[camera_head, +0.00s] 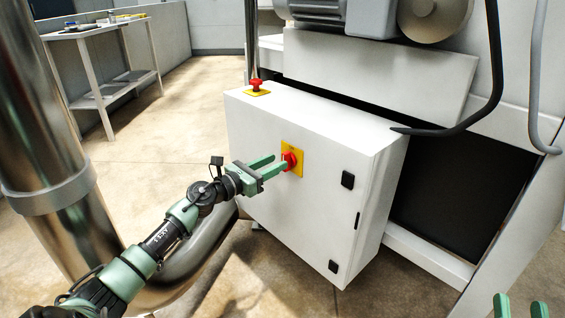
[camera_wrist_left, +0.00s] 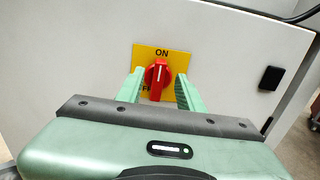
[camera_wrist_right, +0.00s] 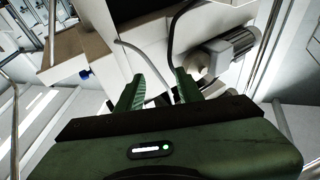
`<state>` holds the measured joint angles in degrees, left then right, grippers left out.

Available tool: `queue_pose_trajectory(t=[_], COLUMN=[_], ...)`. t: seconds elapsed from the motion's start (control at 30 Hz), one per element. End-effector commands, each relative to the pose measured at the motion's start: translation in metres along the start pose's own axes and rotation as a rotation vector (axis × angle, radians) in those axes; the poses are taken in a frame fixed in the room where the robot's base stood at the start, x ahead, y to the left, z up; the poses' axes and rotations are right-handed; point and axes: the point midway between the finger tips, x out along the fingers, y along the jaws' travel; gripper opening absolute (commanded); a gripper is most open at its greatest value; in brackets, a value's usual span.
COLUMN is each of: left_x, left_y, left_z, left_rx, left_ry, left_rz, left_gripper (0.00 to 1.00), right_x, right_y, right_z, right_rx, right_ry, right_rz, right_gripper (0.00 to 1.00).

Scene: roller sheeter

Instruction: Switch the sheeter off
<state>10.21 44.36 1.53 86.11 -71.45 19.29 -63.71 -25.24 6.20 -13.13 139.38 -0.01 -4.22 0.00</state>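The white control box (camera_head: 300,215) of the sheeter carries a red rotary switch (camera_head: 289,160) on a yellow plate (camera_head: 297,150). In the left wrist view the switch (camera_wrist_left: 157,76) stands roughly upright, with its white mark near the word ON; the lettering at lower left is partly hidden. My left gripper (camera_head: 272,166) is open, its two green fingers on either side of the switch; I cannot tell whether they touch it. My right gripper (camera_head: 520,306) is open and empty at the lower right, away from the box, and its fingers also show in the right wrist view (camera_wrist_right: 160,90).
A red button (camera_head: 257,85) on a yellow base sits on top of the box. A thick metal pipe (camera_head: 60,130) stands at the left near my left arm. Black cable (camera_head: 480,118) hangs at the right. A table (camera_head: 105,60) stands at the back left, with open floor before it.

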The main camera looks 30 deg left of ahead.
Motion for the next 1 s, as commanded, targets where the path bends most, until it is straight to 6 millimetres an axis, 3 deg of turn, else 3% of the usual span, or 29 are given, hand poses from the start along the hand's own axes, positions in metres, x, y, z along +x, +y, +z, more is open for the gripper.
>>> queue_pose_trajectory(t=[0.2, 0.53, 0.57, 0.7, 1.0], left_x=[0.024, 0.029, 0.029, 0.028, 0.028], left_y=[0.001, 0.000, 0.000, 0.000, 0.001], left_z=[0.000, -0.001, -0.001, -0.001, 0.000], left_rx=[-0.002, -0.002, -0.002, -0.003, -0.018], left_ry=[-0.002, 0.001, 0.001, 0.000, 0.001], left_rz=[0.001, 0.001, 0.001, 0.001, 0.001], left_gripper=[0.37, 0.37, 0.34, 0.00, 0.00], right_x=[0.000, 0.000, 0.000, 0.000, 0.001], right_y=[-0.002, -0.002, -0.002, -0.002, -0.002], right_z=[-0.011, -0.014, -0.014, -0.013, -0.012], right_rx=[0.003, 0.003, 0.003, 0.003, 0.003], right_ry=[0.062, 0.075, 0.075, 0.075, 0.062], right_rz=[-0.003, -0.004, -0.004, -0.004, -0.004], right_gripper=[0.36, 0.36, 0.36, 0.36, 0.36])
